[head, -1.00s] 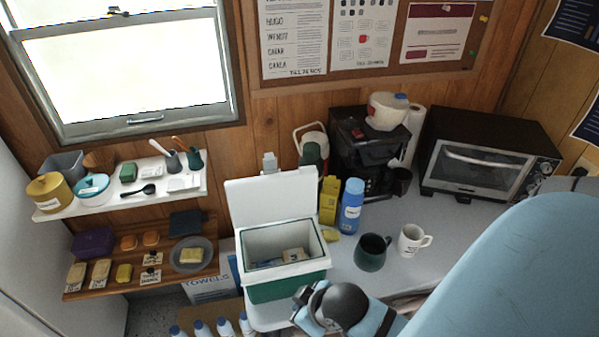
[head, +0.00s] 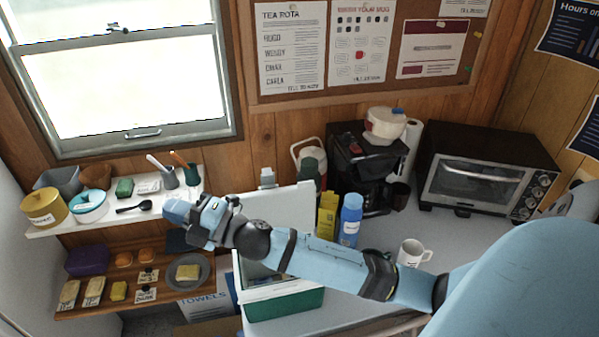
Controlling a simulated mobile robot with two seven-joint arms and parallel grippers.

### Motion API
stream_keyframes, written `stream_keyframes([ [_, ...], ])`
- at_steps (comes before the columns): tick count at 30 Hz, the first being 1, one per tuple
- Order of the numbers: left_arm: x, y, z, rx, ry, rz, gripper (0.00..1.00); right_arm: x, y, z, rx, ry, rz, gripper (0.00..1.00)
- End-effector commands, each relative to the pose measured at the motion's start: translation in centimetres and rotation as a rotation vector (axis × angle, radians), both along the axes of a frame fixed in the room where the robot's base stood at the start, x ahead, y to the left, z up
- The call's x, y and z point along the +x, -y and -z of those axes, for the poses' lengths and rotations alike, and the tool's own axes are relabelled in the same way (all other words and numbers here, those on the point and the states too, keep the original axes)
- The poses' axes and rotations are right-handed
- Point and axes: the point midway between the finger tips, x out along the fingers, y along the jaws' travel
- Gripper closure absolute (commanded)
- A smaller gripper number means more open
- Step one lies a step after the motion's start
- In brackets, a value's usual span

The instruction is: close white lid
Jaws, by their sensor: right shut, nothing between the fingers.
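The green and white cool box (head: 285,303) stands on the grey worktop, partly hidden behind my right arm. Its white lid (head: 284,212) stands open, upright at the back of the box. My right arm crosses in front of the lid and over the box. My right gripper (head: 176,212) is shut and empty, to the left of the lid and in front of the white shelf. It appears apart from the lid. Most of the box's inside is hidden by the arm. My left gripper is not in view.
The white shelf (head: 58,226) and wooden shelf (head: 70,309) with food and tubs are at left. A yellow carton (head: 327,216), blue bottle (head: 350,220) and coffee maker (head: 362,165) stand close right of the lid. A white mug (head: 412,252) and toaster oven (head: 485,175) are farther right.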

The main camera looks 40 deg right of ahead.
Motion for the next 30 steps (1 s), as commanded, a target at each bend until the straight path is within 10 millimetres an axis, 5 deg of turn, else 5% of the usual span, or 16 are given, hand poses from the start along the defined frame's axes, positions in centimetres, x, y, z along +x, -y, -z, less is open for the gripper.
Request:
stream_keyframes([
  [8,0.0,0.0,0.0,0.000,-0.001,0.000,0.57,1.9,-2.0,-0.7,-0.545,0.450,-0.429,1.00],
  [14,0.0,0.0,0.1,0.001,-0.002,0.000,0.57,3.3,2.3,1.6,-0.961,0.621,-0.764,1.00],
  [20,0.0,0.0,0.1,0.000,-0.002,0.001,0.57,5.1,12.2,2.5,-1.340,0.613,-1.108,1.00],
  [27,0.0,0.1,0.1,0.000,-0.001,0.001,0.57,5.4,26.6,-0.9,-1.626,0.382,-1.468,1.00],
  [30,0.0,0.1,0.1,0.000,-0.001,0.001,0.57,4.9,30.6,-2.6,-1.667,0.285,-1.561,1.00],
])
